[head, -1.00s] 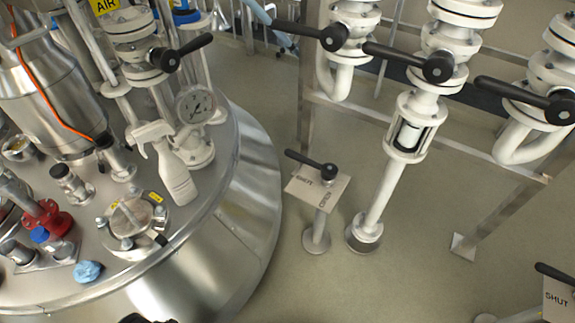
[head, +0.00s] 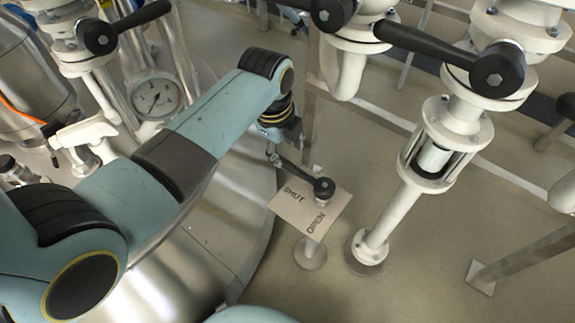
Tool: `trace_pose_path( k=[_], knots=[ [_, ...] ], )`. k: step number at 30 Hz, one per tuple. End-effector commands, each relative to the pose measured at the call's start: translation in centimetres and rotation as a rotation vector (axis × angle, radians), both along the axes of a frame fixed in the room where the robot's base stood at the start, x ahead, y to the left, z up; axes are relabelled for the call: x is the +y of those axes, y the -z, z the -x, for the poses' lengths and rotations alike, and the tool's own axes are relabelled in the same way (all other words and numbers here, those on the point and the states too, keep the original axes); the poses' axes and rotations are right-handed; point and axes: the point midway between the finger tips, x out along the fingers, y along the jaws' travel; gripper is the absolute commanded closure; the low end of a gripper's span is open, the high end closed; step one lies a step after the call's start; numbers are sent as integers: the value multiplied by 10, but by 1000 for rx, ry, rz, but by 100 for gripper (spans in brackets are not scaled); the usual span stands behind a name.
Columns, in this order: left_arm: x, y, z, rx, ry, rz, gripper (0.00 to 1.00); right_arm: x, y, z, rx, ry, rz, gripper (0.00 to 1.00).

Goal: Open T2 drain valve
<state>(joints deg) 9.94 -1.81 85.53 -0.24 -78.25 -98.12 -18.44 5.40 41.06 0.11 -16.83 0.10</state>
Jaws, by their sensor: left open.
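A drain valve with a black lever (head: 303,177) stands on a short post beside the steel vessel. Its square plate (head: 300,213) reads SHUT on the left and OPEN at the lower right. The lever points up and left, toward the SHUT side. No T2 label is readable. My left gripper (head: 273,153) is open at the lever's free end, its fingers small and partly hidden by my wrist. I cannot tell whether they touch the lever. My right gripper is out of view.
A white pipe with a sight glass (head: 433,158) stands right of the valve. Other black levers (head: 497,70) hang above.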

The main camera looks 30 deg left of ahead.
Motion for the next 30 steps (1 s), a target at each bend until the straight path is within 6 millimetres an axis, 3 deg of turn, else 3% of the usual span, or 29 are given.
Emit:
trace_pose_path(
  k=[1,3,9,21,30],
  knots=[
    [0,17,0,7,0,0,55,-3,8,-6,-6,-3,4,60],
    [-1,31,-3,5,-1,0,55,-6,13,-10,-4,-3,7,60],
    [-2,57,-9,4,-2,1,55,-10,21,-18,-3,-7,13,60],
    [-2,63,-12,0,-2,0,55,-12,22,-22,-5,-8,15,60],
    [-2,63,-12,1,-2,0,93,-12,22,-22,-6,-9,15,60]
  ],
)
